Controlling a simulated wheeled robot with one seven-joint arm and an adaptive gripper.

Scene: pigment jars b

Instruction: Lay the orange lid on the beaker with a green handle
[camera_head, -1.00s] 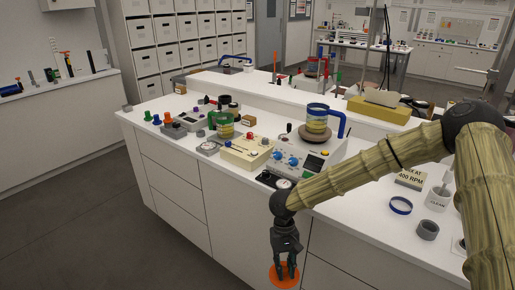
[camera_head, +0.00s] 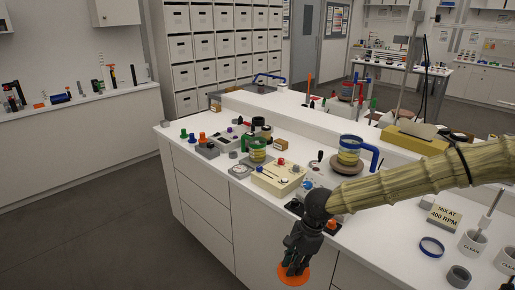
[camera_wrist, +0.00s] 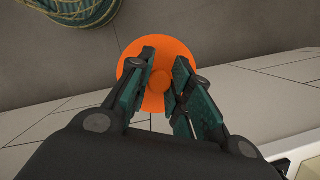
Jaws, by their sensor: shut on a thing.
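My gripper (camera_head: 296,262) is shut on the orange lid (camera_head: 293,276) and holds it in the air in front of the bench, lower than the bench top. In the wrist view the lid (camera_wrist: 148,98) shows as a disc with a small round knob between the fingers (camera_wrist: 161,85). The beaker with a green handle (camera_head: 258,150) stands upright on the bench, up and left of my gripper, between a grey device and a cream box. It holds something yellowish, and its top shows no lid. The wrist view does not show the beaker.
A cream box with knobs (camera_head: 279,178) stands just right of the green-handled beaker. A blue-handled beaker (camera_head: 349,152) stands on a round plate farther right. Coloured pegs (camera_head: 193,136) stand at left. A blue ring (camera_head: 431,246) lies at right.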

